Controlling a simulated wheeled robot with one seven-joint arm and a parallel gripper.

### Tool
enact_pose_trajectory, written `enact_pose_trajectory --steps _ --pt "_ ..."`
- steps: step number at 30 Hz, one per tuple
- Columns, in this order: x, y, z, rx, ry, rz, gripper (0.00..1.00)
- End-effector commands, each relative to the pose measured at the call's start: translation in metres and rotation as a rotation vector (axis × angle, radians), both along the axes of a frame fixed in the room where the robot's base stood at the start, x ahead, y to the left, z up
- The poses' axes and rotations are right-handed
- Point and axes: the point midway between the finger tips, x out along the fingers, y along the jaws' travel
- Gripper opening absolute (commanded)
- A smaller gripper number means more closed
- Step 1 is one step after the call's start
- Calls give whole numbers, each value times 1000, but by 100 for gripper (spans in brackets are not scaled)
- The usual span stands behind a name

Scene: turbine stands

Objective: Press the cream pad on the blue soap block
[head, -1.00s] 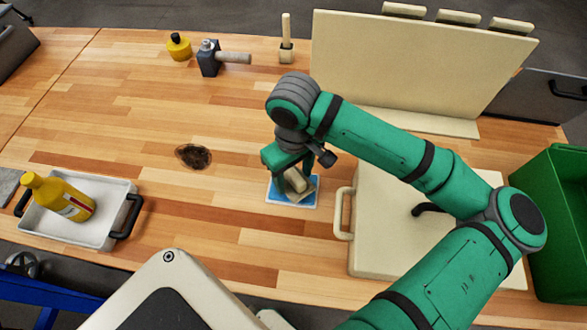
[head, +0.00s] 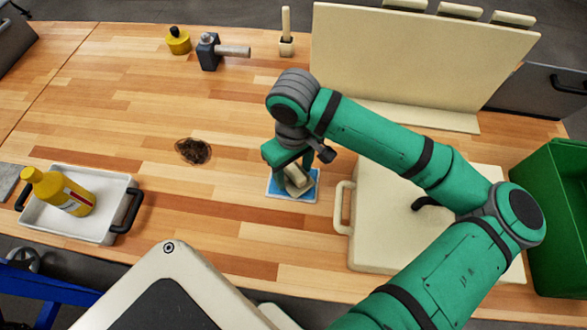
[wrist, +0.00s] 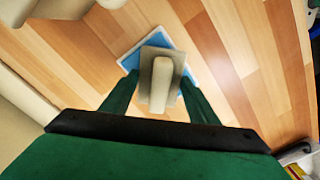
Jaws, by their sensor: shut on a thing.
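The blue soap block (head: 310,190) lies flat on the wooden table, with a pale rim around it. It also shows in the wrist view (wrist: 130,58), partly covered by the pad. The cream pad (head: 297,183) has a raised grip bar and a flat base; in the wrist view its bar (wrist: 161,85) stands between my fingers. My gripper (head: 292,172) points down over the block and is shut on the pad. The pad is over the block and seems to rest on it, but the contact is hidden beneath it.
A dark brown stain (head: 193,151) lies left of the block. A white tray (head: 95,230) holding a yellow bottle (head: 60,192) stands at the left. A cream case (head: 365,245) is close on the right. A green bin (head: 555,230) stands at the far right.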

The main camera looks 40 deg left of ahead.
Motion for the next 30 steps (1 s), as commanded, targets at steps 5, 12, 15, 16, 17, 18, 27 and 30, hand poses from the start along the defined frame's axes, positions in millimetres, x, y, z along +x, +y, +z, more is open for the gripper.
enact_pose_trajectory --steps 5,12,15,16,17,18,27,30 --pt "0 0 -2 0 0 0 36" --pt "0 0 -4 0 1 0 36" --pt "0 0 -5 0 1 0 36" --pt "0 0 -6 0 1 0 36" --pt "0 0 -6 0 1 0 36" --pt "0 0 -6 0 1 0 36" --pt "0 0 -9 0 0 0 36" --pt "0 0 -10 1 0 0 36"
